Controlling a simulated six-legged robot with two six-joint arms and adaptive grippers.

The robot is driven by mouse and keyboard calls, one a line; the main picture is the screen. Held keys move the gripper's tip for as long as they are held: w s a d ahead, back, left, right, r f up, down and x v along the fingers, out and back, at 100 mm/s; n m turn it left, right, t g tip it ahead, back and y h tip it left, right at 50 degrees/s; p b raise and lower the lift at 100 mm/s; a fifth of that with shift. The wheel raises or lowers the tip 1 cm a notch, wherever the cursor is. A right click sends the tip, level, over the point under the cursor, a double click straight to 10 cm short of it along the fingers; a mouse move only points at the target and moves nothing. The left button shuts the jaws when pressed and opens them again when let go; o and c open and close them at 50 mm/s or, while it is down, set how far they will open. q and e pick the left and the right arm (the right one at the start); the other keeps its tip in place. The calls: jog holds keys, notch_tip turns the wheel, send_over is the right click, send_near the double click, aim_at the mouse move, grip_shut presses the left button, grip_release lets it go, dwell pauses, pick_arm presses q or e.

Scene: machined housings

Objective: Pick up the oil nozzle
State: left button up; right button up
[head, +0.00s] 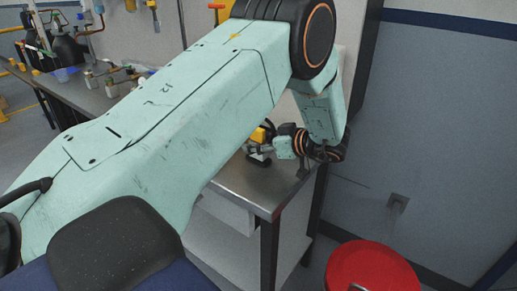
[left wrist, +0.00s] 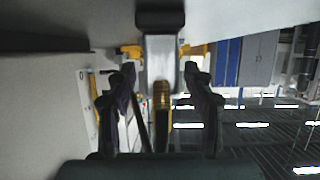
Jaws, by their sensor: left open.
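In the left wrist view, which looks upside down, an upright fitting that I take for the oil nozzle has a grey metal body (left wrist: 160,62), a brass ribbed end and a black block at the top. Yellow parts show on both sides of it. My left gripper (left wrist: 160,72) is open, with one black finger on each side of the fitting and gaps visible. In the head view my left gripper (head: 262,150) is small, low over the metal bench's end; a yellow part (head: 265,133) shows beside it. Dark parts there hide the nozzle's detail. My right gripper is not in view.
The metal bench (head: 270,185) has a lower shelf (head: 235,250). A red round stool (head: 372,270) stands in front of the grey wall. Bottles (head: 68,45) and small fittings (head: 110,85) stand at the bench's far left. My left arm covers much of the bench.

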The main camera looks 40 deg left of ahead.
pick_arm(q)
jog(key=shift+s+a, duration=0.15)
jog(key=shift+s, duration=0.05)
jog(key=shift+c, duration=0.3)
jog(key=shift+w, duration=0.2)
jog(key=c, duration=0.4)
jog(key=shift+s, duration=0.15)
grip_shut()
